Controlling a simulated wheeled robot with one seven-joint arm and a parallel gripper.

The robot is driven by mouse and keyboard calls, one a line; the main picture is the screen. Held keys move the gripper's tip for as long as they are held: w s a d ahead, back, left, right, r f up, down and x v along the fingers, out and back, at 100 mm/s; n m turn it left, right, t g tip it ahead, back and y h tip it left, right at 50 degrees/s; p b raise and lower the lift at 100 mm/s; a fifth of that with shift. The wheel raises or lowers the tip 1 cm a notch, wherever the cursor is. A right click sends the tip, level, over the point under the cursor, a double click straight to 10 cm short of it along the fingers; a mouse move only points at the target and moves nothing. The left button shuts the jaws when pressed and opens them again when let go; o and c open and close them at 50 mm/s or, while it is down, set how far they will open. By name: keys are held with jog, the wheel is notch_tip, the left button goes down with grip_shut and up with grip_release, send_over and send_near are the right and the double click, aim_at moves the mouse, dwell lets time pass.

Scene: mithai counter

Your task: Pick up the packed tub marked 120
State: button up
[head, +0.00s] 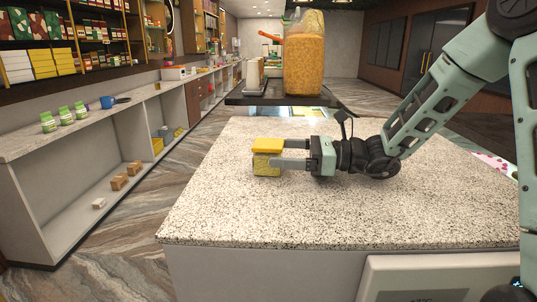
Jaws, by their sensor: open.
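A small tub with a yellow lid and mottled yellow body (265,163) stands upright on the speckled stone counter (215,205). No number can be read on it at this size. My gripper (279,153) reaches in from the right, level and low over the counter. Its two fingers are open and their tips are at the tub's right side, one farther back and one nearer. The near finger overlaps the tub's lower right part in the head view. I cannot tell whether either finger touches it.
A large jar of orange snacks (304,66) stands on a dark surface behind the counter. A lower side counter (30,141) at left holds green-topped packs (64,115) and a blue mug (107,102). The stone counter around the tub is mostly clear.

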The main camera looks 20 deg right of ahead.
aim_at(260, 150)
jog(key=p+x, duration=0.1)
jog(key=x, duration=0.3)
jog(key=shift+w+a+r+p, duration=0.15)
jog(key=shift+w+a+p, duration=0.1)
jog(key=shift+w+p, duration=0.1)
jog(key=shift+w+a, duration=0.2)
jog(key=shift+a, duration=0.15)
jog(key=c, duration=1.1)
